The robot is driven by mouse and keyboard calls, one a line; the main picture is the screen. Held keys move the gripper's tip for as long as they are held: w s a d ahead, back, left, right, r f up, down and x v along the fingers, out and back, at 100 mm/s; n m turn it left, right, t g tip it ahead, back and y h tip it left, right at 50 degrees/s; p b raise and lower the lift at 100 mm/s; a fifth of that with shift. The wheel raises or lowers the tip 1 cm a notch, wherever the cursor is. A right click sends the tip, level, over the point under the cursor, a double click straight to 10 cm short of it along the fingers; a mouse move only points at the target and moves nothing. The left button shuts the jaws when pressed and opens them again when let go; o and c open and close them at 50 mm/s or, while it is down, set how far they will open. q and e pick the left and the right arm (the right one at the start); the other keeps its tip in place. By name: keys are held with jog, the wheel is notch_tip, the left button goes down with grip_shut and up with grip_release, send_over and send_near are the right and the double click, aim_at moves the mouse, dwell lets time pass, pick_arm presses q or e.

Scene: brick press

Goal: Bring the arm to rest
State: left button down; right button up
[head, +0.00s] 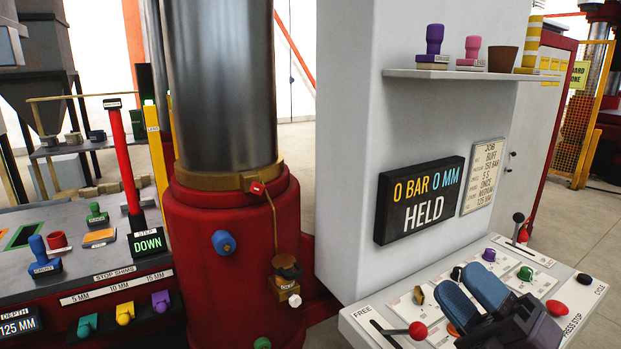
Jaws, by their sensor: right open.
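My right gripper (462,282) is at the lower right, over the sloping white control panel (365,318). My left gripper is not in view.
Around the gripper are a red-knobbed lever (418,330), a black-knobbed lever (518,217) and a red press stop button (556,308). The display (420,200) reads 0 BAR 0 MM HELD. A shelf (470,76) holds stamps. The red press cylinder (225,240) stands left.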

jog(key=s+d+f+m+g+h, duration=0.1)
jog(key=d+f+m+h, duration=0.65)
jog(key=m+h, duration=0.4)
jog(key=d+f+m+g+h, duration=0.1)
jog(key=d+f+m+h, duration=0.75)
jog(key=m, duration=0.45)
jog(key=s+a+f+m+g+y, duration=0.1)
jog(key=s+a+f+g+y, duration=0.15)
jog(key=s+f+g, duration=0.45)
jog(key=s+a+f+m+g+y, duration=0.1)
jog(key=s+a+f+g, duration=0.35)
jog(key=s+f, duration=0.4)
jog(key=w+f+t+b, duration=0.3)
jog(key=f+b, duration=0.2)
jog(key=f, duration=0.6)
jog(key=w+f+t+b, duration=0.3)
jog(key=w+f+b, duration=0.1)
jog(key=f, duration=0.7)
jog(key=shift+b, duration=0.5)
